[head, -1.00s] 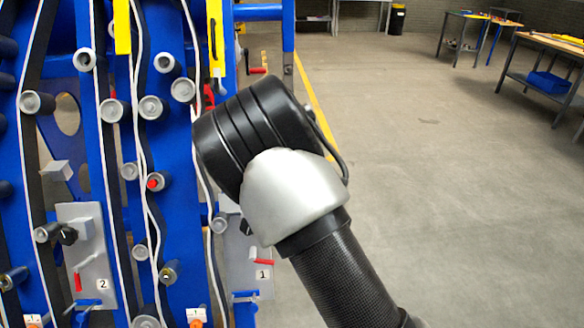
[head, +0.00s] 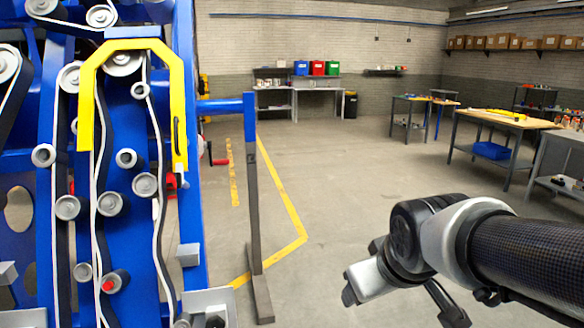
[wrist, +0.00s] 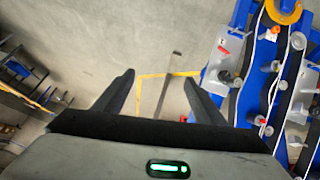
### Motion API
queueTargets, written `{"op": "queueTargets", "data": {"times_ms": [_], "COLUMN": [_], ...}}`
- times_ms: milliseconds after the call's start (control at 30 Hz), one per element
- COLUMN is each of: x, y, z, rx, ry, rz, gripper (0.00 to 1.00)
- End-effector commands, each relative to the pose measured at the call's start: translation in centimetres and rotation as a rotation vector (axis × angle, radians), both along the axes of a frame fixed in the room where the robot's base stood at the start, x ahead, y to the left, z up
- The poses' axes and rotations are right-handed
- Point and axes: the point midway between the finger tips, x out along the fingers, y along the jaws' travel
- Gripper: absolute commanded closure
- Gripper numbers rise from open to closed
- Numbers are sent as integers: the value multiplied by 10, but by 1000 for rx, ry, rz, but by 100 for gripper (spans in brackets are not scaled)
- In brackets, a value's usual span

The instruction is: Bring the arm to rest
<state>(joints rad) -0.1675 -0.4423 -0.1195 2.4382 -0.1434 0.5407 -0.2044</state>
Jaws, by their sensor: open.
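My arm reaches in from the right edge of the head view, with a dark carbon link and a silver and black wrist. My gripper (head: 402,306) hangs at its end over open floor, right of the blue harvester chassis (head: 121,230) and apart from it. In the wrist view my gripper (wrist: 160,78) has its two dark fingers spread wide with nothing between them. The chassis (wrist: 259,85) shows there at the right, beyond the right finger.
A blue and grey post (head: 253,190) stands beside the chassis, near yellow floor lines (head: 286,205). A yellow guard (head: 88,95) arches over the rollers. Workbenches (head: 505,121) stand at the back right. The floor in the middle is clear.

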Motion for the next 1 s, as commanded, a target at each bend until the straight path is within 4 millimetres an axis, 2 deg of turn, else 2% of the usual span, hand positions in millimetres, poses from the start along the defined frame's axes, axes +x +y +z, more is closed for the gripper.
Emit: {"op": "queueTargets", "data": {"times_ms": [33,100,367,400,800,900,1000], "x": [-17,-39,-111,-108,-106,-106,-106], "y": [-4,-5,-2,-1,-2,-2,-2], "z": [7,12,19,40,129,145,151], "rx": [32,72,187,183,180,180,180], "ry": [10,34,111,115,114,114,114], "rz": [-53,-116,-314,-305,-298,-298,-297], "gripper": [36,36,36,36,36,36,36]}}
